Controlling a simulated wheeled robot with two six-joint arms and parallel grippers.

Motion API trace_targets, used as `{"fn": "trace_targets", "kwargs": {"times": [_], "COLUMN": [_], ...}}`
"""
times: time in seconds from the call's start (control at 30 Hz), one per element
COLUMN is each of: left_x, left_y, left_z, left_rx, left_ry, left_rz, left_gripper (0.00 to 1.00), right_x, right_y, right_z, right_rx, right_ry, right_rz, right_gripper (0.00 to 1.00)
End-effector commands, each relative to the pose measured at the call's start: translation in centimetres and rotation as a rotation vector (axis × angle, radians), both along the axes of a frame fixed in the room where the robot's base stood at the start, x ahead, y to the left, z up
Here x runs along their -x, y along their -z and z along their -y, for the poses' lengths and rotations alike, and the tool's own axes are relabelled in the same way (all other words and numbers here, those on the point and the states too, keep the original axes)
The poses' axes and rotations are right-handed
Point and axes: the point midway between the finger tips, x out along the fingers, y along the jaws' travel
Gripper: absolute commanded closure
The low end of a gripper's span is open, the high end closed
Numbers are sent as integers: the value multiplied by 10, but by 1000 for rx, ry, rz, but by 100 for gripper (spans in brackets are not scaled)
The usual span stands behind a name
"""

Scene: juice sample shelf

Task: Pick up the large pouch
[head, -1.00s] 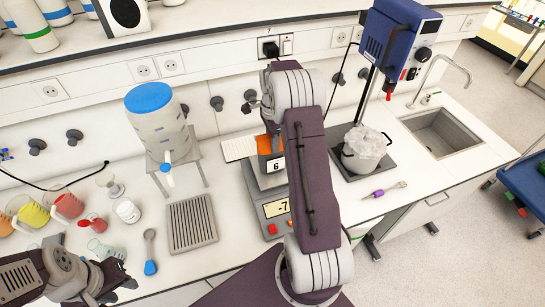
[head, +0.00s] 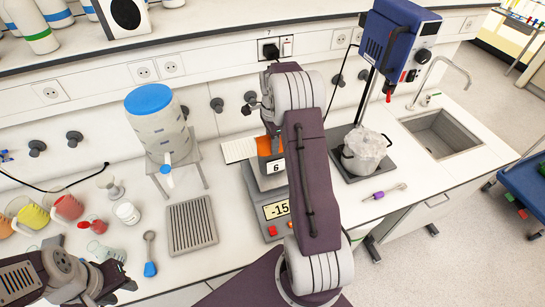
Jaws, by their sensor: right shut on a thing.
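An orange pouch-like item (head: 264,147) with a white label "6" (head: 276,167) stands at the bench scale (head: 277,209), partly hidden by my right arm. I take it to be the large pouch. My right gripper (head: 270,130) is at its top edge, mostly hidden behind my wrist, and is shut on it. I cannot tell whether the pouch is clear of the scale. The scale display reads "-15". My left gripper (head: 115,279) is low at the left, over the front of the bench and away from the pouch; its jaws are unclear.
A water dispenser (head: 155,125) on a stand and a grey drain rack (head: 191,224) are left of the scale. A pot (head: 358,163) with crumpled clear material stands under a blue mixer (head: 396,45) on the right.

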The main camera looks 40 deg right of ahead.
Motion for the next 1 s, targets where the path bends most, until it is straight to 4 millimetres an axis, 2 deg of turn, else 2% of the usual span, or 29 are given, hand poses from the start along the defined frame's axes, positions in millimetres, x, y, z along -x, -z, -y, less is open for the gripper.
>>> {"fn": "trace_targets", "kwargs": {"times": [0.27, 0.5, 1.0], "left_x": [0, 0, 0], "left_y": [3, 16, 40], "left_z": [0, 0, 0], "left_rx": [0, 0, 0], "left_ry": [0, 0, 0], "left_rz": [0, 0, 0], "left_gripper": [64, 64, 64], "right_x": [-1, -2, 77], "right_y": [-8, -45, -104], "right_z": [0, 1, 63], "right_rx": [2, 3, 2], "right_ry": [0, 0, 4], "right_rz": [4, 6, 3], "right_gripper": [100, 100, 100]}}
